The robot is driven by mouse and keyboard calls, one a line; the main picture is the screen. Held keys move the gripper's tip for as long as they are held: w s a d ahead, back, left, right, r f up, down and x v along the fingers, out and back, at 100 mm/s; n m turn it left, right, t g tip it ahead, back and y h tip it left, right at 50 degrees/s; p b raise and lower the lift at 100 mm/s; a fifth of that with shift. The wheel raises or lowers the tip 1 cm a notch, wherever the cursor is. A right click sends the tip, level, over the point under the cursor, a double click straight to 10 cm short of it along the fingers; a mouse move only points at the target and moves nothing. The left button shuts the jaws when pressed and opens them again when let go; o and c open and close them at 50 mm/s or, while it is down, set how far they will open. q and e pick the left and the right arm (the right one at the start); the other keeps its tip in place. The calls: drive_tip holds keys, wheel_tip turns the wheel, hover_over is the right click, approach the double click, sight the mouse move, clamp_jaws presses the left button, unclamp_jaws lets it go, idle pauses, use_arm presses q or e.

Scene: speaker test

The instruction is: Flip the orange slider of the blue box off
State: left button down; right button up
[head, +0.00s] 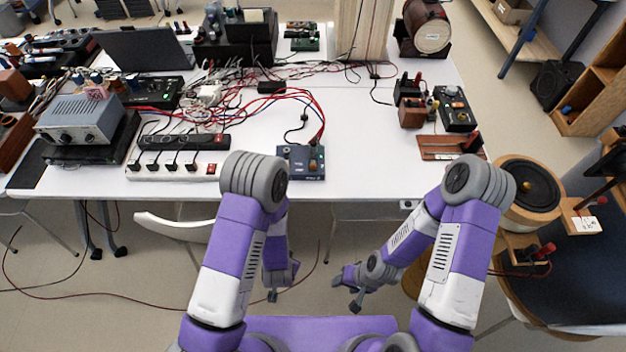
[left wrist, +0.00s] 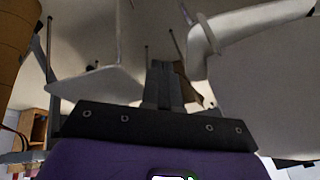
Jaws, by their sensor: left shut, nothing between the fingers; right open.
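The blue box (head: 290,168) lies on the white table near its front edge, in the middle of the head view. A small orange part, seemingly the slider (head: 313,165), is on its right side; its exact setting is too small to tell. My left gripper (head: 273,294) hangs below and in front of the table edge, apart from the box. In the left wrist view its fingers (left wrist: 163,88) are shut with nothing between them. My right gripper (head: 346,291) is open and empty, also in front of the table and lower than the box.
A white power strip (head: 172,172) lies left of the box, and red cables (head: 310,108) run behind it. A grey device (head: 80,118) stands further left. A wooden-based part (head: 452,147) is at the right. The tabletop (head: 370,170) right of the box is clear. A white chair (head: 175,228) stands below.

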sight(313, 168)
use_arm(q)
drive_tip(key=w+d+r+m+t+b, duration=0.6)
drive_tip(key=w+d+r+m+t, duration=0.3)
drive_tip(key=r+m+t, duration=0.2)
drive_tip(key=shift+w+m+t+b, duration=0.3)
drive_tip(key=shift+m+t, duration=0.4)
drive_tip(key=shift+m, duration=0.3)
drive_tip(key=shift+w, duration=0.1)
drive_tip(key=w+b, duration=0.2)
drive_tip(key=w, duration=1.1)
drive_tip(key=shift+w+f+b, duration=0.1)
drive_tip(key=shift+w+b, duration=0.25)
drive_tip(key=shift+w, duration=0.05)
drive_tip(key=shift+w, duration=0.1)
